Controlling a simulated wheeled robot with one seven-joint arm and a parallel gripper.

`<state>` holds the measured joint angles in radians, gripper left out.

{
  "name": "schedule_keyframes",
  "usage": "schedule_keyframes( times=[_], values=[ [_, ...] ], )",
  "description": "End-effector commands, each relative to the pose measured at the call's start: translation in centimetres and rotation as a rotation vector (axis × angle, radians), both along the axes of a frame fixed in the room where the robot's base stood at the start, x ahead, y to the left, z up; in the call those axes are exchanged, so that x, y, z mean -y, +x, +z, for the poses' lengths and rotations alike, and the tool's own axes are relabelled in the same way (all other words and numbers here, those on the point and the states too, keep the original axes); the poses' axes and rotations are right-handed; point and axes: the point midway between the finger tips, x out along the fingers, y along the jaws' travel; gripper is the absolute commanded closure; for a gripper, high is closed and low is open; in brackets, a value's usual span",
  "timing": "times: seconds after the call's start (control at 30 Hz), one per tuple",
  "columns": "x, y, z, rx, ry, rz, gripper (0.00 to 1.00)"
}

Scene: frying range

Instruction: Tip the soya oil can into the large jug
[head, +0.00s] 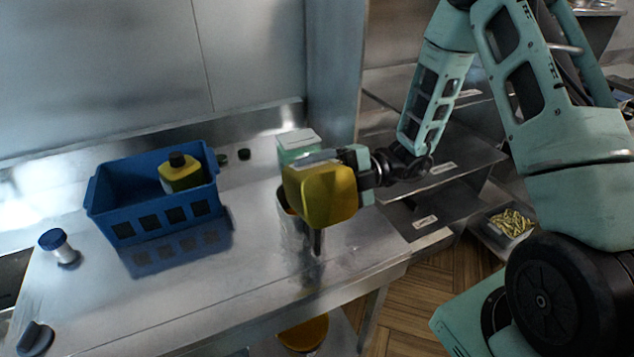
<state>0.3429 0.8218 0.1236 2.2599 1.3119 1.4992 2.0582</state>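The yellow soya oil can (325,198) is in the air above the steel table, tilted with a broad yellow face toward the camera. My gripper (352,168) reaches it from the right and is shut on it; the fingertips are partly hidden by the can. A shiny metal jug (293,236) stands on the table below and just behind the can, its dark handle (317,242) facing the camera. The can covers much of the jug's mouth, with a little orange showing at its left rim. The can's spout and any flow of oil are hidden.
A blue crate (122,228) at the left holds a yellow bottle with a black cap (181,172). A pale green container (298,143) stands behind the can. A small blue-capped jar (58,246) is at the far left.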

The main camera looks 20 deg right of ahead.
Motion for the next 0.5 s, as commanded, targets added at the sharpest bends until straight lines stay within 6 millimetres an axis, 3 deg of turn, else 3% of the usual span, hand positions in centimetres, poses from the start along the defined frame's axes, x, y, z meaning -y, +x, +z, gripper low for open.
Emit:
schedule_keyframes(
  times=[0.5],
  values=[
    [-0.02, 0.44, 0.72, -0.083, 0.002, 0.001, 0.48]
  ],
)
